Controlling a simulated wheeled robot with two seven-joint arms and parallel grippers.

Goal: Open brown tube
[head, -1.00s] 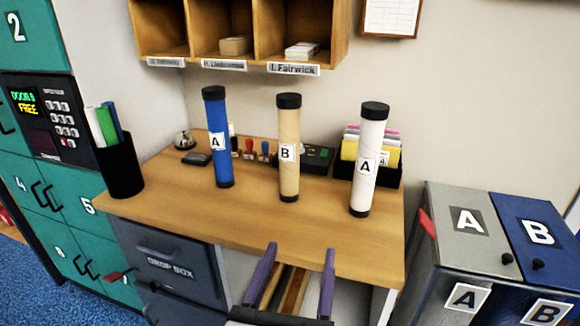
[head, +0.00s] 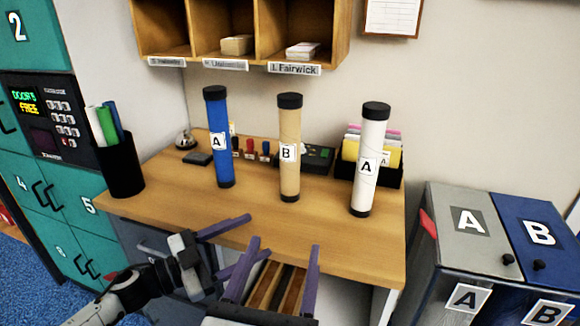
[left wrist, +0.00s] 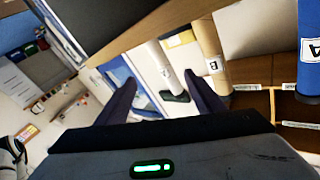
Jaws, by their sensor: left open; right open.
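The brown tube (head: 290,125), with black caps and a "B" label, stands upright on the wooden desk between a blue tube (head: 217,165) and a white tube (head: 370,135), both labelled "A". Its top cap (head: 289,101) is on. My left gripper (head: 258,235) is open and empty at the desk's front edge, in front of and below the brown tube. My right gripper (head: 284,244) is open and empty beside it, fingers upward. In the left wrist view the brown tube (left wrist: 206,38) appears tilted beyond the open fingers, apart from them. Neither gripper touches a tube.
A black pen cup (head: 120,170) stands at the desk's left end. Stamps (head: 250,148) and a card box (head: 383,175) sit behind the tubes. Shelf cubbies (head: 225,65) hang above. Grey and blue bins (head: 465,235) stand right. The desk's front strip is clear.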

